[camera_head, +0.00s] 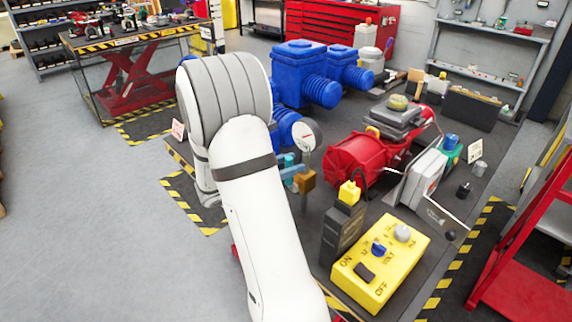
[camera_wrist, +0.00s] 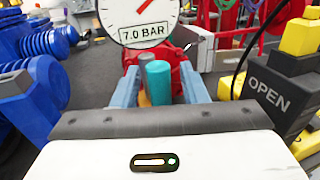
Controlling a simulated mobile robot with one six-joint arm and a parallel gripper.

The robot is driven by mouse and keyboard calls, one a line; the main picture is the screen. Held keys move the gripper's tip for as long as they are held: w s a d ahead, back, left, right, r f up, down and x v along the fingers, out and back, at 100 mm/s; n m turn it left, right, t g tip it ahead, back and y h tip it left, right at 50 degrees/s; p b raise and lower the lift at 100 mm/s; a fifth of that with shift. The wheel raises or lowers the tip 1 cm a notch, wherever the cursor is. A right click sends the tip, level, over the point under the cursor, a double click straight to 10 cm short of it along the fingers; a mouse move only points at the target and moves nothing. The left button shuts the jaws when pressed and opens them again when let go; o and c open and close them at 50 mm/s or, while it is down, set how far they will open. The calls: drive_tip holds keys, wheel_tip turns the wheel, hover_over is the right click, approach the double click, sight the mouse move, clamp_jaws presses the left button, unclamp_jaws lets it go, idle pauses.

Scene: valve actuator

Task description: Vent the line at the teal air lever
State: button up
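The teal air lever (camera_wrist: 158,82) stands upright between the two light-blue fingers of my gripper (camera_wrist: 164,92) in the wrist view. A gap shows between the lever and the right finger, so the gripper is open around it. A brown-orange part shows between the lever and the left finger. In the head view, a bit of the teal lever (camera_head: 288,158) shows beside my gripper (camera_head: 292,172), partly hidden by my arm. The round white gauge (camera_wrist: 140,14) behind the lever has a red needle and a label reading 7.0 BAR. It also shows in the head view (camera_head: 307,135).
A black box marked OPEN (camera_wrist: 270,95) is close on the right. Blue ribbed actuators (camera_wrist: 35,100) stand on the left. A yellow control box (camera_head: 380,265) with knobs and a red motor (camera_head: 355,158) are on the bench. Open floor lies left of the bench.

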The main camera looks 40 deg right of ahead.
clamp_jaws()
idle(0.4)
